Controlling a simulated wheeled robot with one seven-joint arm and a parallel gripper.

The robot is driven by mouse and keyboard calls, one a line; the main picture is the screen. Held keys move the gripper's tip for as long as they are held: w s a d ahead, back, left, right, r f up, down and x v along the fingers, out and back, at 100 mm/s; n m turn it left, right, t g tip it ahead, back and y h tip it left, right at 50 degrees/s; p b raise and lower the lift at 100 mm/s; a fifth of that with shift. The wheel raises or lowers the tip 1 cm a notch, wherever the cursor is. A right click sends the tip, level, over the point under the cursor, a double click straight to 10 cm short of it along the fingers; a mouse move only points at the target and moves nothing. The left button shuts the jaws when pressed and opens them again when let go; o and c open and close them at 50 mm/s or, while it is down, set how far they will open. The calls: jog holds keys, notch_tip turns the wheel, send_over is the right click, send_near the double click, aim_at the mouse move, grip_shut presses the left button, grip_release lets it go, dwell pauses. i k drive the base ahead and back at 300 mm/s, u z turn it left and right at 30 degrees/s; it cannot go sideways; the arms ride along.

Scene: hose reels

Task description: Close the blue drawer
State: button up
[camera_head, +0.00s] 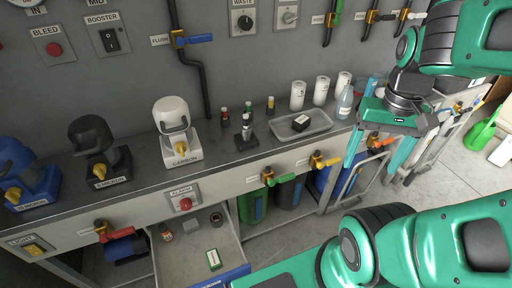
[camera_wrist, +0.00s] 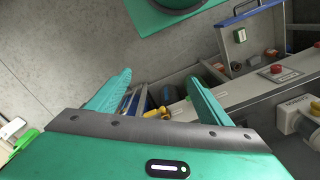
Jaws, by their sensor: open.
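The blue drawer (camera_head: 190,262) stands pulled out below the counter at the bottom of the head view. Its blue front edge (camera_head: 232,277) is partly cut off and partly behind my arm. A small green box (camera_head: 214,259), a dark jar (camera_head: 166,232) and other small items lie inside. In the wrist view the open drawer with its blue front (camera_wrist: 255,12) is at the upper right. My gripper (camera_head: 370,167) is open and empty, fingers pointing down, near the counter's right part. It is well to the right of the drawer and apart from it.
A grey tray (camera_head: 318,128), white canisters and bottles stand on the counter. Grey floor (camera_head: 435,185) is clear at right, near a green dustpan-like item (camera_head: 482,133).

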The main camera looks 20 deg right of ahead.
aim_at(181, 262)
jog(key=z, duration=0.05)
jog(key=k, duration=0.4)
jog(key=u, duration=0.4)
